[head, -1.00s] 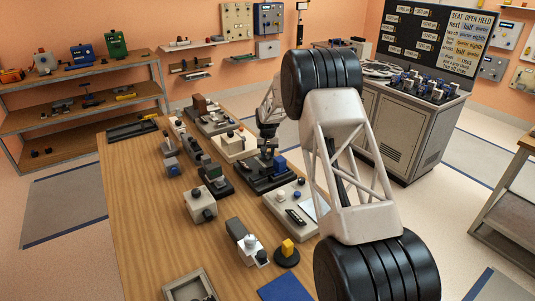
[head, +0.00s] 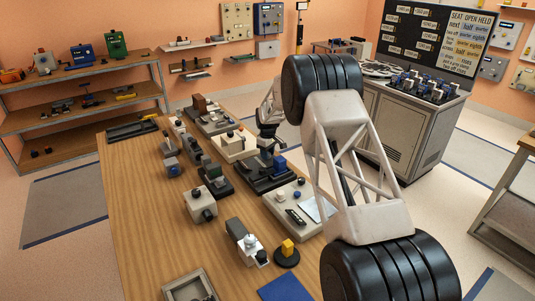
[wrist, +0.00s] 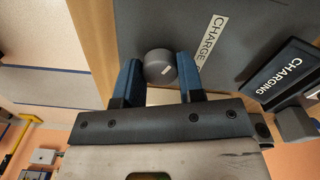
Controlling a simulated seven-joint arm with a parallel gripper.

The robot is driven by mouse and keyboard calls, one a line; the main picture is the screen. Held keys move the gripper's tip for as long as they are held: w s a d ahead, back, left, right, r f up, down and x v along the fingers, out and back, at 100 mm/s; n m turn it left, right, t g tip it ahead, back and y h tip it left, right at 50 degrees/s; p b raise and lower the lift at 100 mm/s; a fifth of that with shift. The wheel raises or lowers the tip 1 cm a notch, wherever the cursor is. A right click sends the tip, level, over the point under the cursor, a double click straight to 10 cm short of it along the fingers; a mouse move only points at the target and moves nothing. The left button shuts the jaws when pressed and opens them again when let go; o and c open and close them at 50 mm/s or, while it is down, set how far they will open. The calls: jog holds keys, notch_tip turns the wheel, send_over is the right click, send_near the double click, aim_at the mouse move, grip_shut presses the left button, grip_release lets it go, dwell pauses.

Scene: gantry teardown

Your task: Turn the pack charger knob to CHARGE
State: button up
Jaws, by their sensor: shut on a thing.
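The pack charger is a dark unit (head: 258,184) on the wooden table, under my gripper in the head view. In the wrist view its dark grey round knob (wrist: 160,62) sits between the two blue fingers of my gripper (wrist: 158,80), which is shut on it. A short pale mark on the knob is tilted. A white CHARGE label (wrist: 212,43) lies to the right of the knob on the charger's top. A dark sign (wrist: 285,72) further right reads CHARGING. In the head view the knob is too small and covered to make out.
Several other devices stand close around the charger, including a grey box with a knob (head: 200,205) and a pale panel (head: 291,204). The left strip of the wooden table (head: 135,210) is clear. A console (head: 405,110) stands behind my arm.

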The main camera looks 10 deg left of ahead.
jog(key=shift+n, duration=0.6)
jog(key=o, duration=0.9)
jog(key=shift+r, duration=0.15)
jog(key=shift+r, duration=3.8)
